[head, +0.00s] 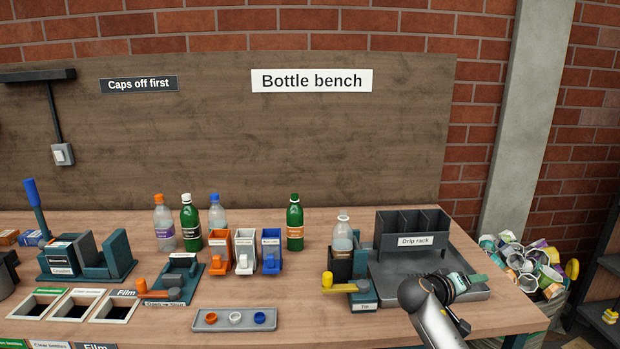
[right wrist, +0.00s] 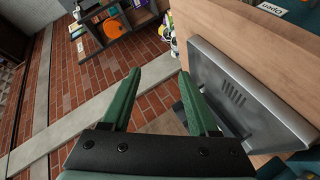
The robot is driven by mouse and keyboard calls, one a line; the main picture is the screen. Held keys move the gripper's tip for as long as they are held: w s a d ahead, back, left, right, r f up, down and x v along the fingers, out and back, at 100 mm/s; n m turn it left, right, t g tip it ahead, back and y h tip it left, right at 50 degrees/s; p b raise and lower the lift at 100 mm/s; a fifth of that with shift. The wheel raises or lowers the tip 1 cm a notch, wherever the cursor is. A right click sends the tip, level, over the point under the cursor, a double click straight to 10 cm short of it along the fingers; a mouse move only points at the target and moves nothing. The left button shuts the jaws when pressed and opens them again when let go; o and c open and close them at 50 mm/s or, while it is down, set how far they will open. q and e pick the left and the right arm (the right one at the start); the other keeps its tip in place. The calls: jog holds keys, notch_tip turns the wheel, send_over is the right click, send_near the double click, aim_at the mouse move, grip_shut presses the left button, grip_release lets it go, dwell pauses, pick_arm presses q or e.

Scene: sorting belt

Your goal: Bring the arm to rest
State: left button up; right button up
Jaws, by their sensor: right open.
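My right arm comes in from the bottom of the head view. My right gripper (head: 474,279) is over the right part of the grey drip tray, in front of the drip rack. In the right wrist view the two green fingers of my right gripper (right wrist: 162,88) are spread apart with nothing between them. The tray (right wrist: 240,98) lies to the right of the fingers there, and floor shows beyond them. My left gripper does not show.
The drip rack (head: 411,234) stands on the tray (head: 388,292). A clear bottle (head: 343,238) stands in a holder left of it. Green bottles (head: 295,225) stand further back. A small tray (head: 212,320) holds three caps. A full bin (head: 522,265) stands beyond the right edge.

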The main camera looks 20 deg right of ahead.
jog(key=w+a+f+n+t+y, duration=0.1)
jog(key=w+a+n+t+y, duration=0.25)
jog(key=w+a+t, duration=0.35)
jog(key=w+a+r+n+t+y, duration=0.2)
jog(key=w+a+r+t+y, duration=0.4)
jog(key=w+a+y, duration=0.25)
jog(key=s+a+f+g+y, duration=0.1)
jog(key=s+a+f, duration=0.35)
jog(key=f, duration=0.25)
jog(key=s+a+f+n+g, duration=0.1)
jog(key=s+a+f, duration=0.2)
jog(key=s+f, duration=0.3)
jog(key=s+a+f+g+y, duration=0.1)
jog(key=s+a+f, duration=0.25)
jog(key=f, duration=0.35)
jog(key=s+a+f+g, duration=0.1)
jog(key=s+a+f, duration=0.2)
jog(key=s, duration=0.6)
jog(key=s+a+f+g+y, duration=0.1)
jog(key=s+a+f+g, duration=0.1)
jog(key=s+f, duration=0.3)
jog(key=s+a+f+m+g+y, duration=0.1)
jog(key=s+a+f, duration=0.3)
jog(key=s, duration=0.9)
